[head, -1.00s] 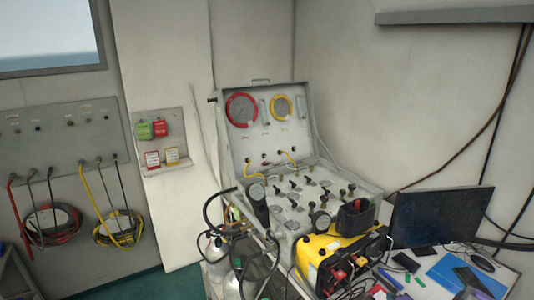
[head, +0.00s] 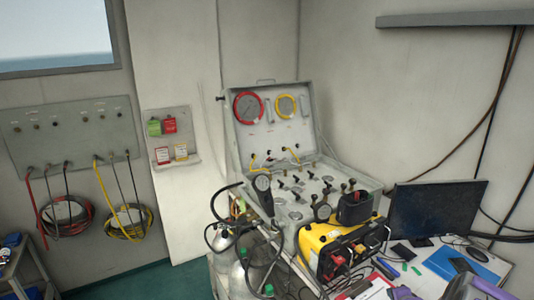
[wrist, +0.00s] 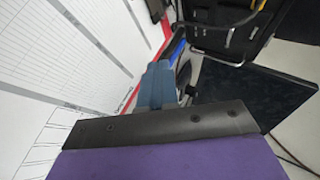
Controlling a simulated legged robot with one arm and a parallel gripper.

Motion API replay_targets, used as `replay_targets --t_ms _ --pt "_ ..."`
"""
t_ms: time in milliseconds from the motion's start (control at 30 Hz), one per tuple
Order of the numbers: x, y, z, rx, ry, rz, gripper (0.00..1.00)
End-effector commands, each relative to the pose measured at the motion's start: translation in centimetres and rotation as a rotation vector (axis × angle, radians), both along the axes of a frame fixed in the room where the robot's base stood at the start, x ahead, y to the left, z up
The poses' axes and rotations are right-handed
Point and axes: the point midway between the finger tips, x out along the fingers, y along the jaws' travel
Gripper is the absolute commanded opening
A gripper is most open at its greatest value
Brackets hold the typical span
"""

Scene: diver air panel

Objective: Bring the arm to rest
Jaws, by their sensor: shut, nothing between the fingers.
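My gripper shows in the wrist view as shut blue-grey fingers (wrist: 158,85) beyond a dark bar and a purple body. Nothing shows between the fingers. A white ruled sheet with a red edge (wrist: 75,60) fills the left of that view, beside the fingers; I cannot tell whether they touch it. In the head view, a purple and grey part of my arm shows at the bottom right corner, over the desk, cut off by the frame edge. The rest of the arm is out of view.
A monitor (head: 436,210) stands on the desk and also shows in the wrist view (wrist: 258,98). The yellow device (head: 335,248) and open air panel case (head: 280,125) are left of it. Hoses and cylinders (head: 238,268) crowd below. A shelf cart (head: 20,272) is far left.

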Motion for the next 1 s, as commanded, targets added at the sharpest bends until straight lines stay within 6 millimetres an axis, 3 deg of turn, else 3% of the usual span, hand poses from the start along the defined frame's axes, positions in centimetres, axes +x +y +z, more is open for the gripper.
replay_targets --t_ms 233,467,767,1000 --pt "-0.5 3.1 4.5 -0.15 0.127 0.08 0.0" --pt "-3.4 7.3 9.2 -0.311 0.302 0.201 0.0" --pt "-10.5 13.2 14.8 -0.469 0.528 0.399 0.0" --pt "-18.2 18.1 18.5 -0.549 0.691 0.59 0.0"
